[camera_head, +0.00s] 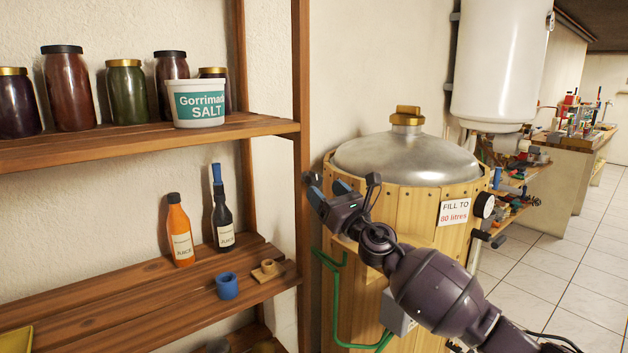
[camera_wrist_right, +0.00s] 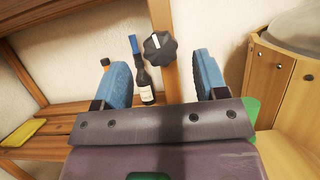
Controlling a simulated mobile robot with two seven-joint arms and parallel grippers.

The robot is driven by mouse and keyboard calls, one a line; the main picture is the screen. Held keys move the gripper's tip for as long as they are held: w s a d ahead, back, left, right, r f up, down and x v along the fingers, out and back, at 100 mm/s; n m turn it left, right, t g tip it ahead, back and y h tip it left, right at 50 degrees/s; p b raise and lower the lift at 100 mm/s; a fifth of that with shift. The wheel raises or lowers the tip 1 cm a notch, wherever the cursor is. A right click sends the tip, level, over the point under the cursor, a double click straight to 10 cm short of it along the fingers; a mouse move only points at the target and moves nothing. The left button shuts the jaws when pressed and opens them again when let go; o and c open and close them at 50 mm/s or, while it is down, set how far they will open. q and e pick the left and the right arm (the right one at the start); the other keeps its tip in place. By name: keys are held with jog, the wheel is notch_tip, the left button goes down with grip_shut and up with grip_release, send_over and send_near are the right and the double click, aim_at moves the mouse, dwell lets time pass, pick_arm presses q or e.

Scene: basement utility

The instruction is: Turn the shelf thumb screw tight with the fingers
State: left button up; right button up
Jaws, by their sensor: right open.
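The shelf thumb screw (camera_wrist_right: 160,47) is a black lobed knob with a white mark, on the wooden shelf post (camera_wrist_right: 163,15) in the right wrist view. My right gripper (camera_wrist_right: 157,75) is open. Its two blue-padded fingers stand apart, with the knob ahead of and between them, apart from both. In the head view my right gripper (camera_head: 327,190) is beside the shelf post (camera_head: 301,80), in front of the wooden barrel. I cannot clearly make out the knob there. My left gripper is not in view.
The barrel (camera_head: 400,205) with a metal lid stands right of the post, with a green hose (camera_head: 337,290) beside it. Shelves at left hold jars, a salt tub (camera_head: 196,103), an orange bottle (camera_head: 180,230), a dark bottle (camera_head: 222,220) and a blue cup (camera_head: 227,286).

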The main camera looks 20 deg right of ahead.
aim_at(317, 181)
jog(key=x, duration=0.4)
jog(key=shift+w, duration=0.2)
jog(key=shift+w+a+r, duration=0.15)
jog(key=shift+w+r, duration=0.05)
jog(key=shift+w, duration=0.15)
jog(key=c, duration=0.9)
